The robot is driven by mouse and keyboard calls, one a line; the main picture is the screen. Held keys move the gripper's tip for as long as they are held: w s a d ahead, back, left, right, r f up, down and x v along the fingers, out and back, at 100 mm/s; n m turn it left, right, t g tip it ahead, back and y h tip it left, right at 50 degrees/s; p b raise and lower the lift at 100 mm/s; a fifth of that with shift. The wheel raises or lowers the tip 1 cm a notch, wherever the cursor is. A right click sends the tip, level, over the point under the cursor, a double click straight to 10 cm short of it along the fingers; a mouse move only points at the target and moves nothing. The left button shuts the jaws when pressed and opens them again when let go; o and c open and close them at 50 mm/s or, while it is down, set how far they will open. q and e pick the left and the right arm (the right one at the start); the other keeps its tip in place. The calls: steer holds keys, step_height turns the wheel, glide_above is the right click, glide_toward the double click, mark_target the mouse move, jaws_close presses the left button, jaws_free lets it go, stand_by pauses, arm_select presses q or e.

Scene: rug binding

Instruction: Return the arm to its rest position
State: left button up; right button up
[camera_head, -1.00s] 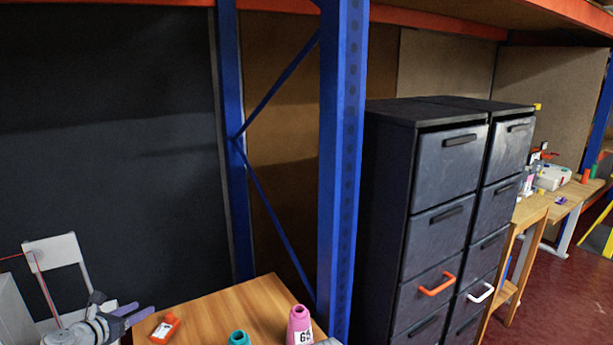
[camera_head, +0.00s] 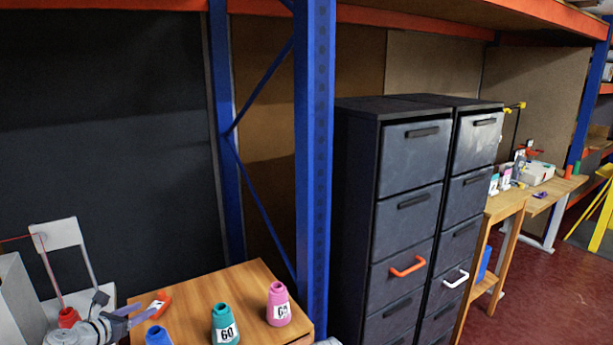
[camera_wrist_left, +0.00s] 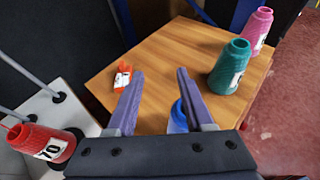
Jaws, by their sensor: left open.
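My left gripper (camera_head: 136,316) is at the lower left of the head view, its two purple fingers apart and pointing right over the near left edge of a small wooden table (camera_head: 245,290). The left wrist view shows the open gripper (camera_wrist_left: 158,80) with nothing clamped between its fingertips. A blue cone (camera_wrist_left: 178,117) is partly hidden behind the right finger. My right gripper is not in view.
A teal cone (camera_head: 226,324), pink cone (camera_head: 279,305) and orange tool (camera_head: 160,304) stand or lie on the table. A red cone (camera_wrist_left: 42,144) is left of the gripper. A blue rack post (camera_head: 315,170) and dark drawer cabinets (camera_head: 405,160) stand behind and right.

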mark_target(157, 324)
arm_select(q)
steer(key=d, duration=0.1)
steer(key=d+f+m, duration=0.1)
steer(key=w+d+f+m, duration=0.1)
steer(key=shift+d+g+h, duration=0.15)
steer(key=shift+g+h, duration=0.25)
steer(key=s+d+f+m+g+b, duration=0.25)
steer(key=d+f+m, duration=0.2)
steer(key=d, duration=0.35)
steer(key=s+d+f+m+g+h+b, duration=0.1)
steer(key=d+f+m+g, duration=0.25)
steer(key=d+m, duration=0.3)
steer(key=s+d+f+m+g+b, duration=0.2)
steer(key=d+f+m, duration=0.3)
steer(key=d, duration=0.4)
steer(key=s+d+f+m+g+y+b, duration=0.25)
steer(key=s+d+f+m, duration=0.2)
steer(key=s+m, duration=0.35)
steer(key=s+d+f+m+g+y+b, duration=0.2)
steer(key=s+d+f+m+y, duration=0.3)
steer(key=m, duration=0.5)
step_height(157, 324, up, 14)
steer(key=s+h+p, duration=0.1)
steer(key=p, duration=1.1)
steer(key=shift+d+f+m+p, duration=0.25)
steer(key=shift+d+m+p, duration=0.05)
steer(key=shift+d, duration=0.05)
steer(key=shift+s, duration=0.1)
